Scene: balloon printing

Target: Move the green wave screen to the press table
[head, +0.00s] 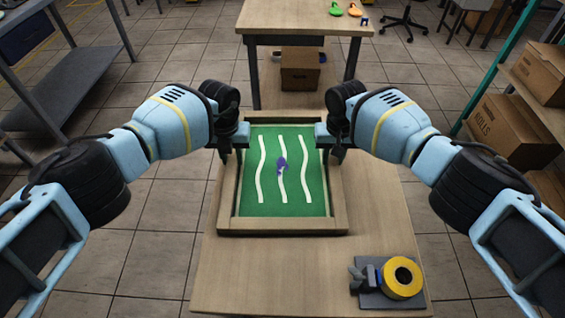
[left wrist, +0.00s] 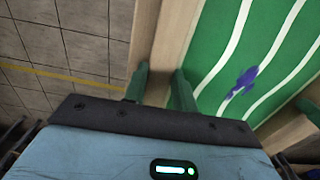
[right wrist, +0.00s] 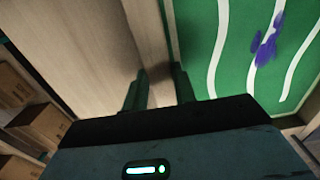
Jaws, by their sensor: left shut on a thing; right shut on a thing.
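The green wave screen (head: 301,207) is a wooden frame around a green panel with three white wavy lines and a purple blot. In the head view it is in front of me, over the near wooden table. My left gripper (head: 232,148) is shut on the frame's left side rail; the left wrist view shows its fingers (left wrist: 162,85) on both sides of the rail. My right gripper (head: 332,150) is shut on the right side rail, with its fingers (right wrist: 158,88) astride it in the right wrist view. I cannot tell whether the frame touches the table.
The near table (head: 380,225) holds a yellow tape roll (head: 403,277) on a dark dispenser at its front right. A far table (head: 300,17) with small coloured items stands beyond. Shelves with boxes (head: 505,125) are at right, and a grey metal shelf (head: 65,85) is at left.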

